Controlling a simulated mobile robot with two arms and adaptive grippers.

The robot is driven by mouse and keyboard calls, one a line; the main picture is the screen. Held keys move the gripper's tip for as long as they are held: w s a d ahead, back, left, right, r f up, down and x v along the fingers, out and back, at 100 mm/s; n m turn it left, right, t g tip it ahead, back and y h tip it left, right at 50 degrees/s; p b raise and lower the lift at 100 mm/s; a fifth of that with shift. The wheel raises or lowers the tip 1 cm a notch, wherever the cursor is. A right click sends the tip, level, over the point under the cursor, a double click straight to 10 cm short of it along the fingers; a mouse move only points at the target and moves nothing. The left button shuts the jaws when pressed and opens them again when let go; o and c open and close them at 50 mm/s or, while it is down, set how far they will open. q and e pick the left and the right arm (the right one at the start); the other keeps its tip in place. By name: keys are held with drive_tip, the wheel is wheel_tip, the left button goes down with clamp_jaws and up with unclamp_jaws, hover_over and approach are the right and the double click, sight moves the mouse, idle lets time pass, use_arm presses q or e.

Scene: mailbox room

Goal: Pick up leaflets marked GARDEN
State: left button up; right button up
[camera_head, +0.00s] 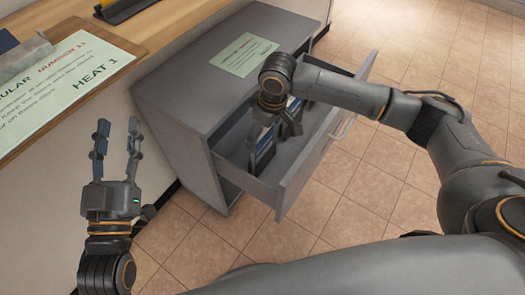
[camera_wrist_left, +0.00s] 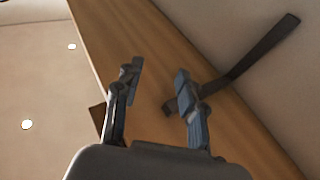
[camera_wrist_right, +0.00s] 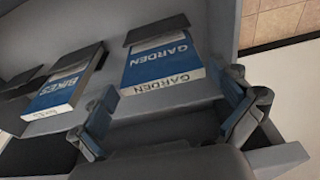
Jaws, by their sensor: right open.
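The blue and white GARDEN leaflets (camera_wrist_right: 162,62) lie as a stack in the open drawer (camera_head: 285,190), seen in the right wrist view. My right gripper (camera_head: 280,128) reaches down into the drawer. In the right wrist view its open fingers (camera_wrist_right: 170,92) stand to either side of the near end of the GARDEN stack, with nothing held. I cannot tell whether they touch it. In the head view the arm and gripper hide much of the leaflets. My left gripper (camera_head: 117,128) is open and empty, raised left of the cabinet; its fingers also show in the left wrist view (camera_wrist_left: 159,72).
A BIKES leaflet stack (camera_wrist_right: 60,92) lies left of the GARDEN stack, with more dark items beyond. The grey cabinet (camera_head: 190,80) bears a green sheet (camera_head: 244,55). A wooden counter (camera_head: 115,30) with a green notice (camera_head: 62,85) is at left. The tiled floor (camera_head: 440,55) at right is clear.

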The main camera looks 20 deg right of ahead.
sight(265, 142)
wheel_tip(265, 142, down, 2)
drive_tip(key=shift+w+a+f+b, duration=0.1)
drive_tip(key=shift+b, duration=0.35)
drive_tip(key=shift+f, duration=0.15)
use_arm(q)
drive_tip(key=s+r+t, duration=0.1)
drive_tip(key=r+t+h, duration=0.1)
drive_tip(key=r, duration=0.1)
drive_tip(key=s+r+t, duration=0.1)
drive_tip(key=r, duration=0.1)
drive_tip(key=shift+s, duration=0.3)
use_arm(e)
drive_tip(key=shift+c, duration=0.2)
drive_tip(key=c, duration=1.3)
drive_tip(key=shift+o, duration=0.2)
